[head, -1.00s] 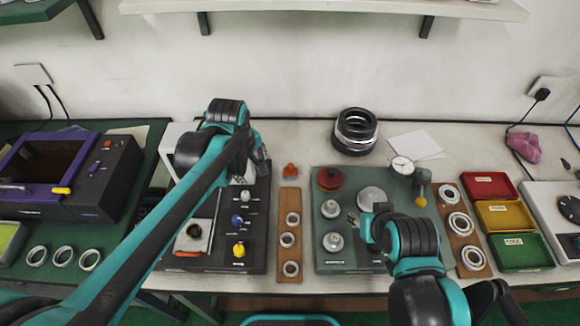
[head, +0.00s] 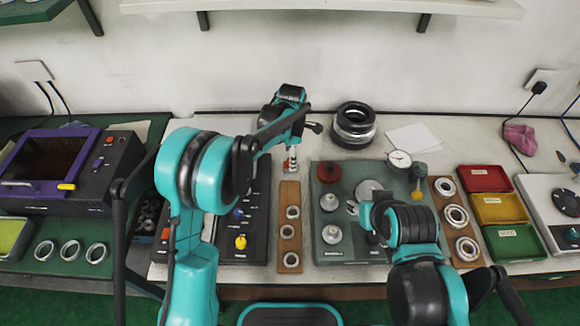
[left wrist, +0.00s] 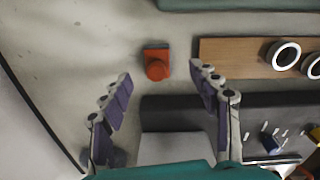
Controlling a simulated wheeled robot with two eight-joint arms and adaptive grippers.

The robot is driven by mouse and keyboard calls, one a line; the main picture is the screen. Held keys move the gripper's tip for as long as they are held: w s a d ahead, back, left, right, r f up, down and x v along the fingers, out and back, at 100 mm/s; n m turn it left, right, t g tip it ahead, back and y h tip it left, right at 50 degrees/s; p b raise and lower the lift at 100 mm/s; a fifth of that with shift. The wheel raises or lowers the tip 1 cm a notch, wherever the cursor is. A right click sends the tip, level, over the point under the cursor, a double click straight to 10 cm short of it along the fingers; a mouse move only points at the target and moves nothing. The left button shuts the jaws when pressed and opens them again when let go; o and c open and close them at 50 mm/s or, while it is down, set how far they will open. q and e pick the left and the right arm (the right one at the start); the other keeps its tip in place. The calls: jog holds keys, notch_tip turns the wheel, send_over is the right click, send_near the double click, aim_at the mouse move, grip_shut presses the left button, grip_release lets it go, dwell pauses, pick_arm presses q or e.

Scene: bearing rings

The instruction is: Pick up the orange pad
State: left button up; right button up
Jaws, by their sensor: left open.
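Whether the fingers are level with the pad I cannot tell. My right gripper (head: 354,209) is over the green fixture plate; its fingers are too small to read.
A wooden strip with several rings (head: 290,220) lies just in front of the pad. The black control box (head: 258,205) is to its left, the green fixture plate (head: 328,246) to its right.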

pick_arm(q)
jog(key=f, duration=0.1)
jog(key=f+b, duration=0.1)
jog(key=f, duration=0.1)
jog(key=f+b, duration=0.1)
jog(key=shift+w+f, duration=0.3)
jog(key=shift+r, duration=0.1)
jog(key=c, duration=1.3)
jog(key=shift+o, duration=0.2)
jog(key=shift+r, duration=0.1)
notch_tip(320, 180, up, 4)
jog(key=shift+r+p, duration=0.15)
jog(key=shift+p, duration=1)
jog(key=d+r+p, duration=0.3)
jog(key=d+r, duration=0.3)
jog(key=d, duration=0.5)
jog(key=shift+s+d+r, duration=0.15)
jog(key=shift+d+r, duration=0.1)
jog(key=shift+d, duration=0.1)
